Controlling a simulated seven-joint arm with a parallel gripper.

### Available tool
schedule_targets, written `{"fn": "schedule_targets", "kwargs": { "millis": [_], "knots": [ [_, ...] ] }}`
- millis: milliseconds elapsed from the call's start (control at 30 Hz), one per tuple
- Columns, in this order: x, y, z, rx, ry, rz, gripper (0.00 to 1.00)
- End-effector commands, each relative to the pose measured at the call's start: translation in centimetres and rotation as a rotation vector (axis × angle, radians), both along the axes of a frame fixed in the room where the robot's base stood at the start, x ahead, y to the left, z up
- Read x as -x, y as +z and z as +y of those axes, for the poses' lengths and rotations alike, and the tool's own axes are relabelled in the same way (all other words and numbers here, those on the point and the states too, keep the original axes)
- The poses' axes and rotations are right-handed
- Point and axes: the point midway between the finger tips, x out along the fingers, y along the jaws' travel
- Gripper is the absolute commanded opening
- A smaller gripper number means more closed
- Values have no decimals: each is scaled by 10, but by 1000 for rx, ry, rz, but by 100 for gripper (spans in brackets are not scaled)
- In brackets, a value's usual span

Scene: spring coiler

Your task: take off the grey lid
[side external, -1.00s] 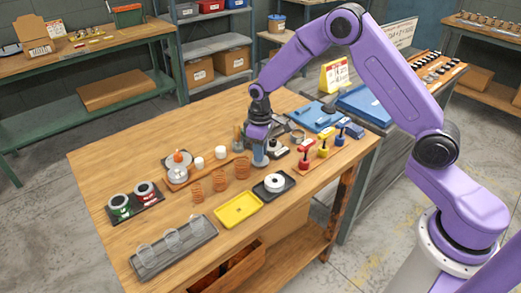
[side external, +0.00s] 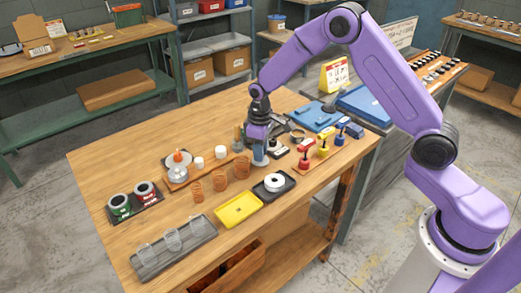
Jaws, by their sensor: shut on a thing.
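My gripper (side external: 258,141) points down at the back middle of the wooden table. It is shut at the top of a small grey-blue jar (side external: 260,158) that stands upright. The grey lid is mostly hidden between my fingers at the jar's top, too small to make out its edge. I cannot tell whether the lid still touches the jar.
Close right of the jar stand a dark device (side external: 276,149) and red, yellow and blue toggle clamps (side external: 323,148). The table's back left is clear.

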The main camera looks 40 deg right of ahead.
Motion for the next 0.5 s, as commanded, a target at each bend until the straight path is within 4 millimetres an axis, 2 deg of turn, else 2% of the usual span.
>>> {"fn": "schedule_targets", "kwargs": {
  "millis": [500],
  "knots": [
    [0, -6, -1, 0, -1, 0, 7]
  ]
}}
